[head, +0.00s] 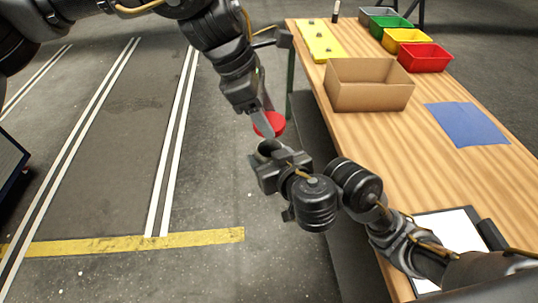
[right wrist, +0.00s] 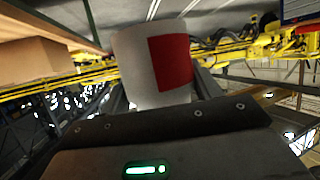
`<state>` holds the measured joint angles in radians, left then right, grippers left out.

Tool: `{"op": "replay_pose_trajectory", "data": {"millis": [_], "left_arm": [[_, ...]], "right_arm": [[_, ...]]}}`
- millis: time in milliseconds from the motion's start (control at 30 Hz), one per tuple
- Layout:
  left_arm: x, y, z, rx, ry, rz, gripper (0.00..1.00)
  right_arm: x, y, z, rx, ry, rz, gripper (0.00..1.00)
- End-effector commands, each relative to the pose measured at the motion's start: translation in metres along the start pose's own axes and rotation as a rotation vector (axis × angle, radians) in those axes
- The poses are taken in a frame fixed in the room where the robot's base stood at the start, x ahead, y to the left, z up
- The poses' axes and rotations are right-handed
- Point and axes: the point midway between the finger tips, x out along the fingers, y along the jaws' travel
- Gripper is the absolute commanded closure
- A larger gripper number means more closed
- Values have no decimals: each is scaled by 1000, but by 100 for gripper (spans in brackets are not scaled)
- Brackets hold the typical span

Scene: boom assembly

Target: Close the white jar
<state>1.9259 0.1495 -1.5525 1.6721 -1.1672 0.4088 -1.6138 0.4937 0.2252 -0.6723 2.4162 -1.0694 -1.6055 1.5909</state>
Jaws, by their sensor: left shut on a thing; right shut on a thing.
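The white jar (right wrist: 135,65) with a red label (right wrist: 171,63) stands between my right gripper's fingers in the right wrist view. My right gripper (head: 270,154) is shut on it, away from the table. In the head view the jar is mostly hidden by the gripper and wrist. A red round lid (head: 275,121) is held by my left gripper (head: 266,124), which is shut on it. The lid is just above my right gripper in the picture. I cannot tell the exact gap between lid and jar.
The wooden table (head: 445,180) is to the right. It bears a cardboard box (head: 368,97), a blue mat (head: 466,124), a clipboard (head: 452,232), a yellow board (head: 321,42) and several coloured bins, including a red one (head: 425,58). Both grippers are over open floor.

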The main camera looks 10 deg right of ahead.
Motion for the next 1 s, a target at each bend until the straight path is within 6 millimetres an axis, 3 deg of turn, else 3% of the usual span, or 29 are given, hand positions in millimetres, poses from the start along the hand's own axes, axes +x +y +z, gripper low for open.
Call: {"op": "replay_pose_trajectory", "data": {"millis": [200,367,1000], "left_arm": [[0,0,2,278,0,-121,64],[1,0,1,381,0,-165,64],[7,0,-2,411,0,-177,64]], "right_arm": [[0,0,0,0,0,0,78],[0,0,0,0,0,0,78],[0,0,0,0,0,0,78]]}}
